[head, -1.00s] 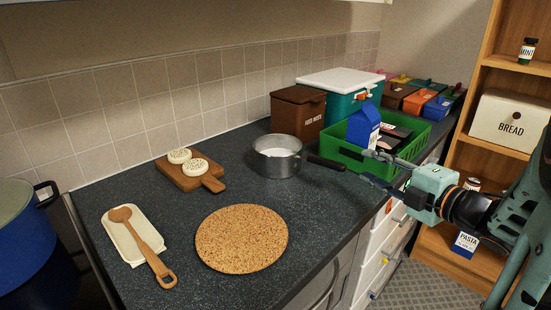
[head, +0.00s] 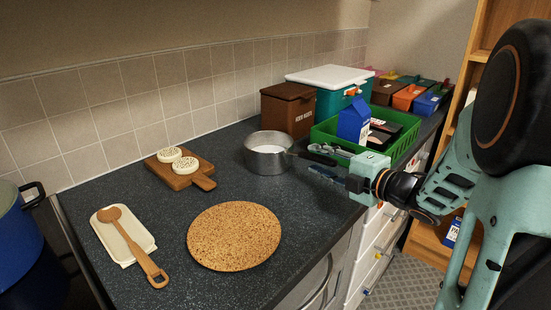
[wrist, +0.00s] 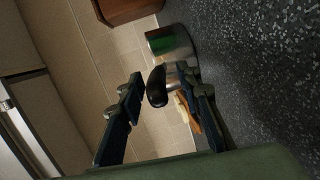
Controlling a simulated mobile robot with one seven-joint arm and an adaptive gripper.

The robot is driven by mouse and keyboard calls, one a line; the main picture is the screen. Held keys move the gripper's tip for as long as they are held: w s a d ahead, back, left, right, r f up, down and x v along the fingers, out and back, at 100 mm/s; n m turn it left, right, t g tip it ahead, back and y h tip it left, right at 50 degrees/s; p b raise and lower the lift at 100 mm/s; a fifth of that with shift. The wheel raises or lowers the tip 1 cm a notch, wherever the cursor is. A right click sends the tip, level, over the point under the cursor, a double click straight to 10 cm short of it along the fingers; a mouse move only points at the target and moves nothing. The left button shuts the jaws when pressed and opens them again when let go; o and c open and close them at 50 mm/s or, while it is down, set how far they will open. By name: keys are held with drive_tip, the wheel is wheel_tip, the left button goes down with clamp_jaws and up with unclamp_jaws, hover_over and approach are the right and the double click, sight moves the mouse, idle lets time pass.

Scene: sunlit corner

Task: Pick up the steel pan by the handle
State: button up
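The steel pan (head: 262,159) stands on the dark counter with its black handle (head: 321,159) pointing right, toward my gripper (head: 318,163). My gripper is open, with one finger on each side of the handle in the head view. In the wrist view the rounded black handle end (wrist: 157,88) shows between the spread fingertips of my gripper (wrist: 162,80). The handle appears apart from both fingers. The pan's shiny side (wrist: 180,48) shows beyond the handle; part of it is hidden behind the right finger.
A green crate (head: 396,151) with a blue carton (head: 353,124) stands close behind my gripper. A brown tin (head: 290,112) is behind the pan. A cork mat (head: 234,236), a wooden board (head: 205,182) and a tray with a spoon (head: 138,235) lie left and in front.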

drive_tip(key=shift+w+a, duration=0.2)
drive_tip(key=shift+w, duration=0.05)
drive_tip(key=shift+c, duration=0.5)
clamp_jaws()
